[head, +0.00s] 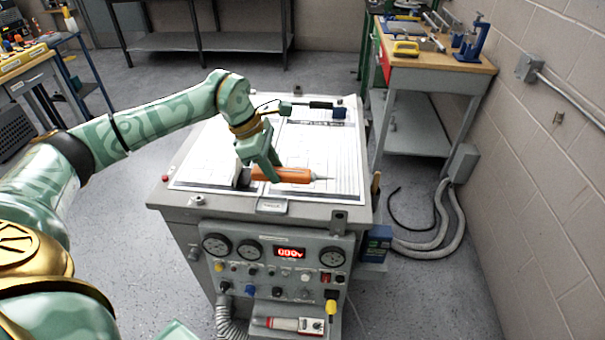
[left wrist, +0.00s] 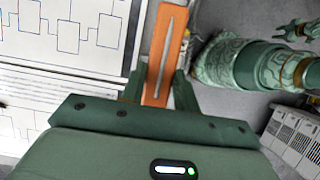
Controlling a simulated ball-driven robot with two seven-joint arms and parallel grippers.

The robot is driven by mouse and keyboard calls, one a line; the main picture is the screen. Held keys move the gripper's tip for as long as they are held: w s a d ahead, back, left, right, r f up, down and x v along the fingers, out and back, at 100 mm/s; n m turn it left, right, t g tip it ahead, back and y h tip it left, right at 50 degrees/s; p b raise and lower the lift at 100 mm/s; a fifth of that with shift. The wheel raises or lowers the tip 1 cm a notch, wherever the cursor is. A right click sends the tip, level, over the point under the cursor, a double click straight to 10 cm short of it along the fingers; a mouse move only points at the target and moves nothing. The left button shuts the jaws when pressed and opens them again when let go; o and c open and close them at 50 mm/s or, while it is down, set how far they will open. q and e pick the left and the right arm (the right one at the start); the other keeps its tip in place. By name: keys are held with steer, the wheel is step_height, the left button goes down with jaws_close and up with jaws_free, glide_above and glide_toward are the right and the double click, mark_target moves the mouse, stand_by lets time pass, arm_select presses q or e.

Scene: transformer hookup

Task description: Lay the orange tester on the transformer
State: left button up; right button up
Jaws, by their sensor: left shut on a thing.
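The orange tester (head: 294,175) has a thin pale tip pointing right in the head view. My left gripper (head: 266,172) is shut on its left end. The tester appears close over the transformer's top; I cannot tell whether it touches. In the left wrist view the tester (left wrist: 164,55) sits between the gripper fingers (left wrist: 160,85) with a grey strip along its face. The transformer (head: 200,212) is a grey cabinet with gauges and a red display on its front; printed sheets cover much of its top. A green gripper, apparently my right one (left wrist: 298,31), shows small at the left wrist view's corner.
A dark-handled tool with a blue block (head: 339,113) lies at the top's back right. A small dark object (head: 243,178) is beside the gripper. A red-and-white device (head: 295,325) lies on the low front ledge. A workbench (head: 440,62) stands at right by the wall.

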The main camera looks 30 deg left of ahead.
mark_target(296, 170)
arm_select(q)
steer(key=w+d+f, duration=0.1)
steer(key=w+d, duration=0.1)
steer(key=d, duration=0.1)
steer(key=w+d+f, duration=0.1)
steer(key=d, duration=0.1)
steer(key=shift+f, duration=0.3)
steer(key=d+f, duration=0.1)
steer(key=w+d+f+b, duration=0.1)
steer(key=f, duration=0.1)
steer(key=w+d+f, duration=0.1)
steer(key=f, duration=0.1)
steer(key=shift+w+d, duration=0.15)
steer(key=shift+d, duration=0.1)
steer(key=shift+d+f+b, duration=0.15)
steer(key=shift+f+b, duration=0.05)
steer(key=shift+b, duration=0.1)
steer(key=x, duration=0.3)
steer(key=shift+a+f+b, duration=0.3)
steer(key=shift+f+b, duration=0.1)
steer(key=shift+f, duration=0.05)
steer(key=shift+a, duration=0.1)
steer(key=o, duration=1)
steer(key=shift+c, duration=0.2)
